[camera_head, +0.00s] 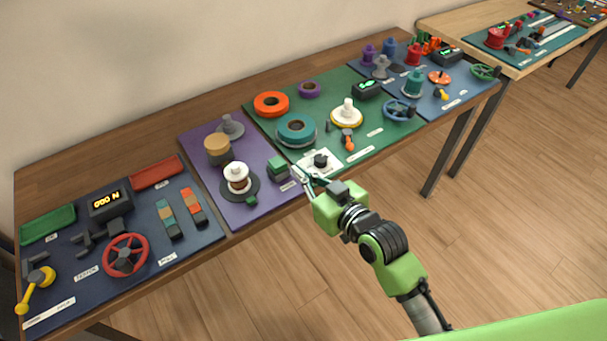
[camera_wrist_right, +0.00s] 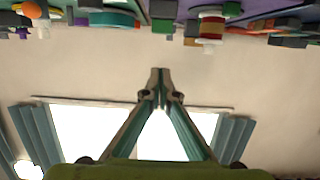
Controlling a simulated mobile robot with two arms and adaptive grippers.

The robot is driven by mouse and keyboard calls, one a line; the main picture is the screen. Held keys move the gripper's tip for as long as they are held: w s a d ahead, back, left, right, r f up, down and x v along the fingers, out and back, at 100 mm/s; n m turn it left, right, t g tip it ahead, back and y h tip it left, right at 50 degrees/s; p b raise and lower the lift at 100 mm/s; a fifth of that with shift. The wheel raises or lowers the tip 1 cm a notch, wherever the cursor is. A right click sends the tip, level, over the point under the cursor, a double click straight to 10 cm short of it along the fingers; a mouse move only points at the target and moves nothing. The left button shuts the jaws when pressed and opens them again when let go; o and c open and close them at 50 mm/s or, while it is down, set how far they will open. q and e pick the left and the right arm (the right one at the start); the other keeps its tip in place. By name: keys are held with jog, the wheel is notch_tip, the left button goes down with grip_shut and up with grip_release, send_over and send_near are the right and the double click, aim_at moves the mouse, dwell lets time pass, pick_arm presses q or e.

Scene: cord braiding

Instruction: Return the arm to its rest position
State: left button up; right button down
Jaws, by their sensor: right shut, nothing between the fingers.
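My right gripper (camera_head: 300,176) reaches in from the lower right in the head view. Its green body is just off the table's front edge, and its fingertips are by the white plate with a black knob (camera_head: 320,160). I cannot tell whether they touch it. In the right wrist view the fingers of the gripper (camera_wrist_right: 160,75) meet at the tips with nothing between them. That view looks upside down, with wall and bright windows behind the fingers. My left gripper is not in view.
The wooden table (camera_head: 80,174) carries several coloured mats. A green block (camera_head: 278,168) and a spool (camera_head: 237,178) stand left of the gripper. The teal ring (camera_head: 296,131) lies behind it. A red wheel (camera_head: 125,256) is at left. Open floor (camera_head: 500,220) lies right of the table.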

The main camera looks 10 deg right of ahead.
jog(key=shift+s+d+r, duration=0.1)
jog(key=shift+s+d, duration=0.05)
jog(key=shift+s, duration=0.15)
dwell(0.4)
jog(key=s+d+f+m+g+h, duration=0.1)
jog(key=s+d+f+g+h, duration=0.2)
jog(key=f, duration=0.9)
jog(key=s+d+f+m+g, duration=0.1)
jog(key=s+d+f, duration=0.25)
jog(key=f, duration=0.85)
jog(key=s+d+f+g+h, duration=0.25)
jog(key=s+f, duration=0.25)
jog(key=f, duration=0.8)
jog(key=s+d+f+g, duration=0.2)
jog(key=s+f, duration=0.4)
jog(key=s, duration=0.5)
jog(key=s+d+f+g+h, duration=0.1)
jog(key=s+d+f+g, duration=0.1)
jog(key=s+f, duration=0.4)
jog(key=s+d+f+m+g, duration=0.1)
jog(key=s+d+f, duration=0.3)
jog(key=s, duration=1.3)
notch_tip(320, 180, down, 3)
jog(key=shift+d+r+g, duration=0.1)
jog(key=shift+d+g, duration=0.15)
jog(key=shift+g, duration=0.3)
